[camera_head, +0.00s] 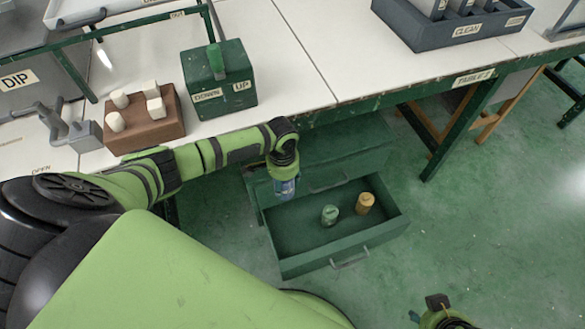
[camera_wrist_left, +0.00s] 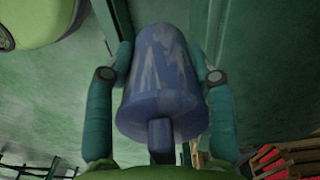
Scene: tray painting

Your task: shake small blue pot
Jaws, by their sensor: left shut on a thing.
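The small blue pot (camera_head: 286,189) hangs from my left gripper (camera_head: 284,174) in the head view, above the left back part of the open green drawer (camera_head: 339,258). The left wrist view shows the blue pot (camera_wrist_left: 160,90) close up, with streaks of paler colour on its side. One finger lies along each side of it, and the gripper is shut on it. Part of my right arm shows at the bottom right of the head view; its fingers cannot be made out.
The drawer holds a green pot (camera_head: 329,215) and a yellow pot (camera_head: 365,203). A brown block (camera_head: 144,134) with several white pegs and a green DOWN/UP box (camera_head: 220,88) stand on the white table (camera_head: 290,60). A grey CLEAN rack (camera_head: 425,33) stands at the back right.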

